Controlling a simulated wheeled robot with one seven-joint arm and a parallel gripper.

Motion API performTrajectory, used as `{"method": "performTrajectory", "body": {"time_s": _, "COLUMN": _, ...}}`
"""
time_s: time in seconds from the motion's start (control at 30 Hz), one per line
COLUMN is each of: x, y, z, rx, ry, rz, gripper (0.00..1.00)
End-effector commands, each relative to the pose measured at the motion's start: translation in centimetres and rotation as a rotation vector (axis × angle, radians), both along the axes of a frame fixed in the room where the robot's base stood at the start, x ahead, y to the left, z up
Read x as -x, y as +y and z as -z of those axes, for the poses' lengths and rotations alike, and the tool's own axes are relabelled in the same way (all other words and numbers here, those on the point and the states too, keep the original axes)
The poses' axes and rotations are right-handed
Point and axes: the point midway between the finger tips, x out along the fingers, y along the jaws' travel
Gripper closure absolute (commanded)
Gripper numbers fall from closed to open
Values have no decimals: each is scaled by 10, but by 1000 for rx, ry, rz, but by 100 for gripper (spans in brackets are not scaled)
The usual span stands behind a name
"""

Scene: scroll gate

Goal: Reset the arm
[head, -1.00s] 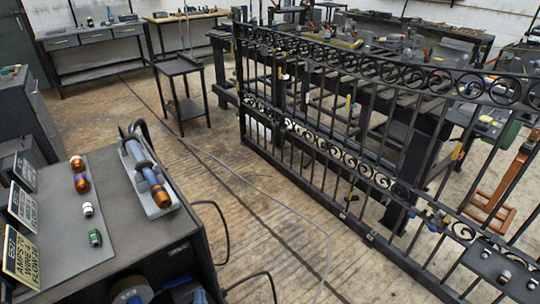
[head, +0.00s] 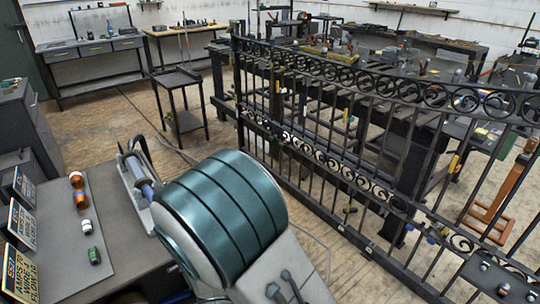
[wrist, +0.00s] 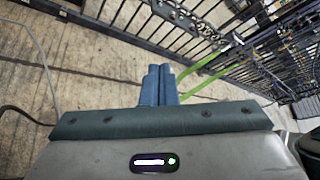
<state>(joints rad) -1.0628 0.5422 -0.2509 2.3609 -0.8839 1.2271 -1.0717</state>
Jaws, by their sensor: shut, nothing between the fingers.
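My gripper (wrist: 160,86) shows in the wrist view with its two blue fingers together and nothing between them. It is above the wooden floor, with the black scroll gate (wrist: 165,37) beyond it. The scroll gate also stands upright across the right half of the head view (head: 320,160).
The bench (head: 108,213) carries orange and black pieces (head: 79,190), a white piece (head: 86,227), a green piece (head: 94,255) and sign cards. A small black side table (head: 178,80) stands behind. Work tables line the back. Open floor lies between bench and gate.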

Motion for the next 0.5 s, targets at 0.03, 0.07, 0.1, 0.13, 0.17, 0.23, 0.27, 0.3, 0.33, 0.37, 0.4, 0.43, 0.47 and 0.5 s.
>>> {"method": "performTrajectory", "body": {"time_s": 0.03, "x": 3, "y": -11, "z": -9, "rx": -90, "ry": -59, "rz": 111, "gripper": 100}}
{"method": "performTrajectory", "body": {"time_s": 0.07, "x": 6, "y": -16, "z": -12, "rx": -138, "ry": -96, "rz": 173, "gripper": 100}}
{"method": "performTrajectory", "body": {"time_s": 0.1, "x": 10, "y": -22, "z": -17, "rx": -200, "ry": -145, "rz": 255, "gripper": 100}}
{"method": "performTrajectory", "body": {"time_s": 0.13, "x": 13, "y": -26, "z": -20, "rx": -245, "ry": -183, "rz": 320, "gripper": 100}}
{"method": "performTrajectory", "body": {"time_s": 0.17, "x": 15, "y": -30, "z": -24, "rx": -287, "ry": -222, "rz": 384, "gripper": 100}}
{"method": "performTrajectory", "body": {"time_s": 0.23, "x": 21, "y": -38, "z": -32, "rx": -386, "ry": -317, "rz": 536, "gripper": 100}}
{"method": "performTrajectory", "body": {"time_s": 0.27, "x": 24, "y": -41, "z": -36, "rx": -424, "ry": -358, "rz": 601, "gripper": 100}}
{"method": "performTrajectory", "body": {"time_s": 0.3, "x": 27, "y": -44, "z": -42, "rx": -475, "ry": -414, "rz": 690, "gripper": 100}}
{"method": "performTrajectory", "body": {"time_s": 0.33, "x": 29, "y": -47, "z": -46, "rx": -512, "ry": -456, "rz": 756, "gripper": 100}}
{"method": "performTrajectory", "body": {"time_s": 0.37, "x": 31, "y": -49, "z": -50, "rx": -548, "ry": -500, "rz": 822, "gripper": 100}}
{"method": "performTrajectory", "body": {"time_s": 0.4, "x": 33, "y": -51, "z": -56, "rx": -594, "ry": -559, "rz": 911, "gripper": 100}}
{"method": "performTrajectory", "body": {"time_s": 0.43, "x": 35, "y": -53, "z": -61, "rx": -627, "ry": -603, "rz": 979, "gripper": 100}}
{"method": "performTrajectory", "body": {"time_s": 0.47, "x": 37, "y": -55, "z": -65, "rx": -659, "ry": -648, "rz": 1046, "gripper": 100}}
{"method": "performTrajectory", "body": {"time_s": 0.5, "x": 39, "y": -57, "z": -72, "rx": -701, "ry": -709, "rz": 1136, "gripper": 100}}
